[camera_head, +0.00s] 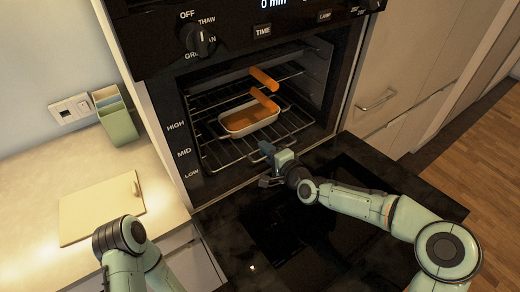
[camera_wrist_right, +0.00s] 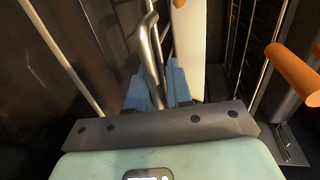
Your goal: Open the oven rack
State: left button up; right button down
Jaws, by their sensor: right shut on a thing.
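The oven rack (camera_head: 222,153) is a shiny wire rack at the middle level of the open oven, its front edge near the oven mouth. A white dish (camera_head: 236,128) with orange handles sits on it. My right gripper (camera_head: 269,151) is at the rack's front edge. In the right wrist view, its blue fingers (camera_wrist_right: 158,85) are shut on a bent metal bar of the rack (camera_wrist_right: 152,45). My left arm shows at the lower left, but its gripper is not in view.
The open oven door (camera_head: 300,235) lies flat below the rack, under my right arm. An upper rack (camera_head: 225,92) sits above the dish. At left, the counter holds a cutting board (camera_head: 101,208) and a green container (camera_head: 117,118). Cabinets (camera_head: 410,70) stand at right.

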jog(key=shift+s+d+f, duration=0.3)
jog(key=shift+s+d, duration=0.05)
pick_arm(q)
jog(key=shift+f, duration=0.3)
pick_arm(e)
jog(key=shift+a, duration=0.1)
jog(key=shift+w, duration=0.1)
jog(key=c, duration=1.3)
grip_release()
jog(key=shift+o, duration=0.5)
jog(key=shift+r, duration=0.1)
